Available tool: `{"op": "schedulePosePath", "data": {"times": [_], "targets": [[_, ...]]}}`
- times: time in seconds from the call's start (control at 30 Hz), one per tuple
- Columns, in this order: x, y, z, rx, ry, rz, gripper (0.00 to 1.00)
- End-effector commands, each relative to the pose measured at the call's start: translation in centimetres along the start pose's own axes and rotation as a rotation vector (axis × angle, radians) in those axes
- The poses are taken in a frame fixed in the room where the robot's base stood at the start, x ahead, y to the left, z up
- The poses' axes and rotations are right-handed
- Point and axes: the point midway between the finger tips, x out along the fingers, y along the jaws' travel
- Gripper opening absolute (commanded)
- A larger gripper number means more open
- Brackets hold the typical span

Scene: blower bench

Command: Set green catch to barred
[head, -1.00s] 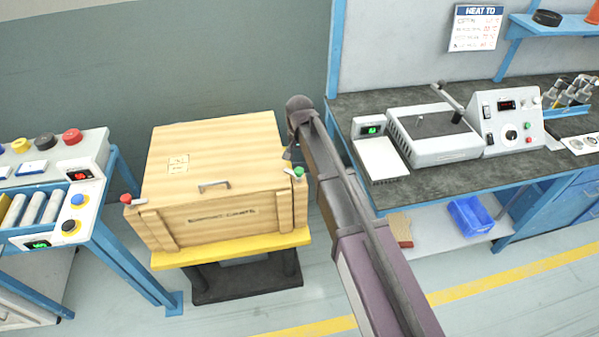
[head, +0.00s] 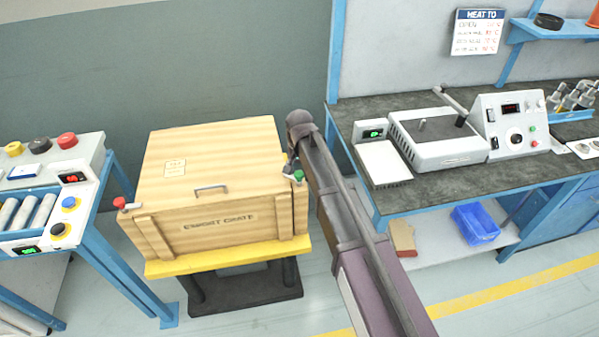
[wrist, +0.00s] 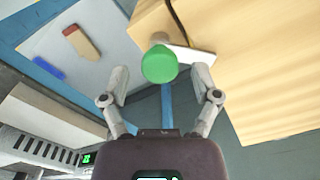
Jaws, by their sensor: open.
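The green catch (head: 298,176) is a green knob at the right front top corner of the wooden crate (head: 226,240). In the wrist view the green knob (wrist: 159,64) lies between my gripper's two fingertips (wrist: 160,80), with gaps on both sides. A pale bar (wrist: 192,57) runs from the knob toward the crate. My gripper is open and holds nothing. In the head view my arm comes in from the lower right, and its end (head: 292,162) is just beside the green catch, partly hidden.
A red catch (head: 120,203) is on the crate's left front corner. The crate stands on a yellow platform (head: 228,262). A bench (head: 440,185) with instruments is close on the right, and a blue-framed roller station (head: 40,215) is on the left.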

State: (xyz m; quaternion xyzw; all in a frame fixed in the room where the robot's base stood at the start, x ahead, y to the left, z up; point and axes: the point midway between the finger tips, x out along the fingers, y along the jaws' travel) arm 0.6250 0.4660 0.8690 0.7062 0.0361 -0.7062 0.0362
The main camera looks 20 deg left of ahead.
Motion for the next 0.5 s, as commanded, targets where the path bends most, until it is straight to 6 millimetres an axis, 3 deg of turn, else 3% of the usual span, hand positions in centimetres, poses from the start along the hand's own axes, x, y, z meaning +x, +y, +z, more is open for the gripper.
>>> {"op": "schedulePosePath", "data": {"times": [0.1,0.37,0.5], "targets": [[-0.01,0.00,0.00,0.000,0.000,0.000,0.77],[-0.01,0.01,0.00,0.000,0.000,0.000,0.00],[0.00,0.01,0.01,-0.001,0.000,0.000,0.00]]}}
